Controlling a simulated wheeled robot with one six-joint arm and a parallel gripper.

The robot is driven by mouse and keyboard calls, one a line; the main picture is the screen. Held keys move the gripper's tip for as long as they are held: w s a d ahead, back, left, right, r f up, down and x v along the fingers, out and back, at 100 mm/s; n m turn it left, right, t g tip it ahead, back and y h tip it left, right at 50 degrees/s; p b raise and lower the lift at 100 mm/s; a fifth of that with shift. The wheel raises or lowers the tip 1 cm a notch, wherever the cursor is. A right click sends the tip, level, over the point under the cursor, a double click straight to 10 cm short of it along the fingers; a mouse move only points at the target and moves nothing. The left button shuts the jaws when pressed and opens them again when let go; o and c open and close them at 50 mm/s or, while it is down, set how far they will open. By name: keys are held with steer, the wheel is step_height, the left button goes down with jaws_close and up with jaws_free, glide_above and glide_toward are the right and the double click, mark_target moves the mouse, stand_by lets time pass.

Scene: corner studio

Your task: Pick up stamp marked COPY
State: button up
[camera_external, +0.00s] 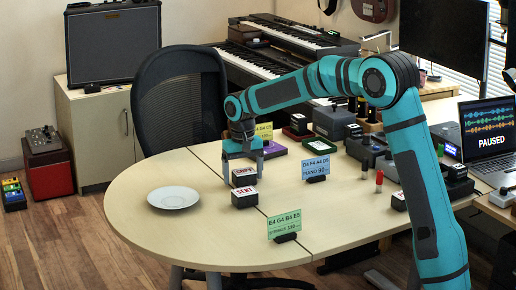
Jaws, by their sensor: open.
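A small dark block with a white top and red lettering, which looks like COPY, is the stamp (243,173) on the round end of the pale table (150,222). My gripper (243,165) points down over it. Its jaws are open, with the fingers at the stamp's left and right sides. Whether they touch it cannot be told. A similar block marked SENT (244,192) sits just in front of it, very near the fingers.
A white plate (173,198) lies to the left. Card stands marked with notes, a blue one (316,168) and a green one (284,224), stand to the right and front. Several dark blocks and a laptop (488,138) crowd the right side. The left front tabletop is clear.

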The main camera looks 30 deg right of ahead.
steer(key=shift+f, duration=0.1)
steer(key=c, duration=1.1)
